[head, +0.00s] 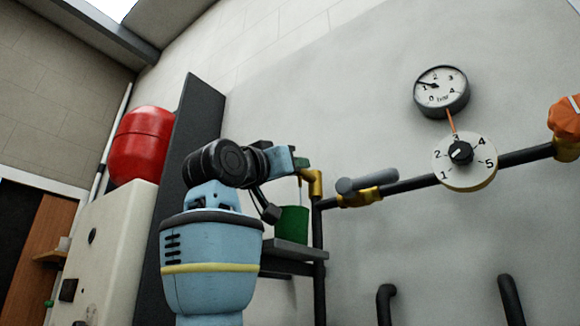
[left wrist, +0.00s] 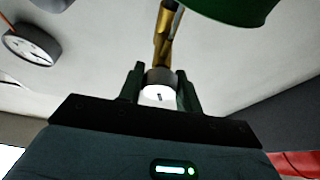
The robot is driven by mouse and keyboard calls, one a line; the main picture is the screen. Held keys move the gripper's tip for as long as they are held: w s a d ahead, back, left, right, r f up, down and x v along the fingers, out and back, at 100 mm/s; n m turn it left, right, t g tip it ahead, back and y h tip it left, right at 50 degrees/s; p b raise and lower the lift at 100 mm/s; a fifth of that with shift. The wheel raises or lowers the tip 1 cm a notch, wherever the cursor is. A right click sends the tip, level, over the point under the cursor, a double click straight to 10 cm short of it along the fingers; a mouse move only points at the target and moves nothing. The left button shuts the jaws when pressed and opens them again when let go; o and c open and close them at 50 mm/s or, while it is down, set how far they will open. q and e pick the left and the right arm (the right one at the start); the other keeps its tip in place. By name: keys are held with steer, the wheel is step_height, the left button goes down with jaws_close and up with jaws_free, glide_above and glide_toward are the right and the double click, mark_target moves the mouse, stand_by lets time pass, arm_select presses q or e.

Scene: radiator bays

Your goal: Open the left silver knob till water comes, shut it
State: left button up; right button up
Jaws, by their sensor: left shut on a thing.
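My left gripper (head: 299,164) reaches to a brass fitting (head: 313,184) at the left end of the dark pipe. In the left wrist view the gripper (left wrist: 160,88) is shut on a small silver knob (left wrist: 160,77), which sits between its two green fingers at the brass fitting (left wrist: 163,35). In the head view the knob is hidden by the gripper. A green cup (head: 293,224) stands below the fitting. A thin pale line shows above the cup; I cannot tell whether it is water. My right gripper is not in view.
The cup stands on a grey shelf (head: 293,250). Right of it are a grey lever (head: 367,182) on a brass valve, a numbered dial (head: 465,178), a pressure gauge (head: 441,91) and an orange cover (head: 564,121). A dark panel (head: 189,130) and red tank (head: 140,146) stand left.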

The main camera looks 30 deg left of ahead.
arm_select(q)
steer(key=shift+n, duration=0.5)
steer(key=n+y, duration=0.2)
steer(key=n, duration=0.2)
steer(key=n+g+y, duration=0.1)
steer(key=n+y, duration=0.1)
steer(key=n, duration=0.2)
steer(key=shift+d, duration=0.15)
steer(key=n+g+y, duration=0.1)
steer(key=n+y, duration=0.1)
steer(key=n, duration=0.2)
steer(key=shift+r+n, duration=0.1)
steer(key=shift+n, duration=0.2)
steer(key=shift+n+g+y, duration=0.5)
steer(key=shift+n+g, duration=0.4)
steer(key=shift+n, duration=1.3)
steer(key=o, duration=1)
steer(key=shift+c, duration=0.2)
steer(key=shift+s, duration=0.15)
steer(key=v, duration=0.7)
steer(key=shift+s, duration=0.3)
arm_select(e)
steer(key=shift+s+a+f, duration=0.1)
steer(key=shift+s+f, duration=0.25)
